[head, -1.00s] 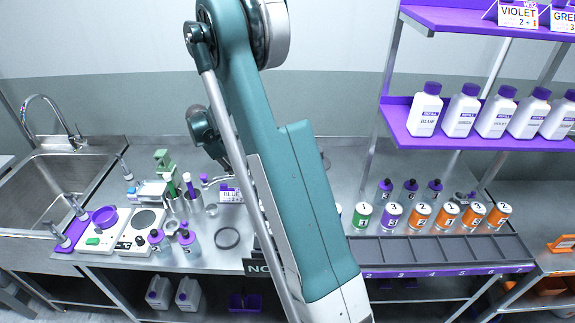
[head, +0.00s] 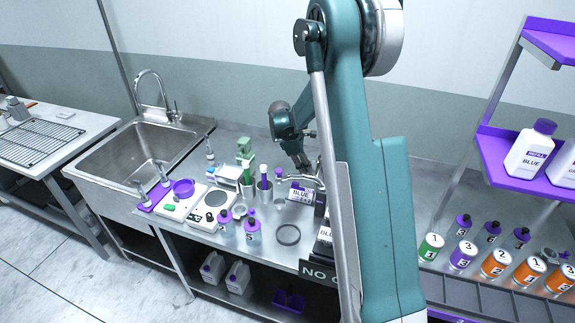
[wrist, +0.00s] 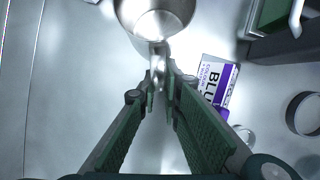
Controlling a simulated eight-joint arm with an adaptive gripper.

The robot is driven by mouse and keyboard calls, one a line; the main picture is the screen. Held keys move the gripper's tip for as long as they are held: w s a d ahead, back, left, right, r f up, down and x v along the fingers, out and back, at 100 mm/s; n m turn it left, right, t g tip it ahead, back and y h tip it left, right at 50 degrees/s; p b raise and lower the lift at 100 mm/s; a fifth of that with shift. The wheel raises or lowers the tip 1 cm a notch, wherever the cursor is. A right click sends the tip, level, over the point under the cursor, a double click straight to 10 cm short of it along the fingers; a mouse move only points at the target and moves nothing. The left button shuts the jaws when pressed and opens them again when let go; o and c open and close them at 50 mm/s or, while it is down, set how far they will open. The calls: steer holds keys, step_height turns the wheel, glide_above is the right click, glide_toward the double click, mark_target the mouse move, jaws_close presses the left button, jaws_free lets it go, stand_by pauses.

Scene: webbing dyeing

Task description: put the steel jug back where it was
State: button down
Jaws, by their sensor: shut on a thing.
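The steel jug (wrist: 158,22) is at the top of the wrist view, with its open mouth towards the camera and its top cut off by the frame. My gripper (wrist: 160,88) is shut on the jug's handle, with its green fingers on either side. In the head view my gripper (head: 302,165) is over the back of the steel bench, beside the blue card (head: 301,193). My arm hides most of the jug there. I cannot tell whether the jug touches the bench. A dark ring (head: 288,235) lies flat on the bench in front of the card.
Numbered cans (head: 463,256) stand to the right. The card also shows in the wrist view (wrist: 216,78).

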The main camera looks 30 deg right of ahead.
steer(key=w+a+r+n+t+y+p, duration=0.1)
steer(key=w+a+r+n+t, duration=0.4)
steer(key=n, duration=0.9)
steer(key=shift+w+a+r+p, duration=0.75)
steer(key=shift+w+a+r, duration=0.95)
steer(key=shift+w, duration=0.65)
steer(key=shift+a+f, duration=0.1)
steer(key=shift+f, duration=0.2)
steer(key=shift+f, duration=3.05)
steer(key=shift+f, duration=1.85)
steer(key=shift+f+b, duration=0.15)
steer(key=shift+b, duration=0.3)
steer(key=c, duration=2.5)
jaws_free()
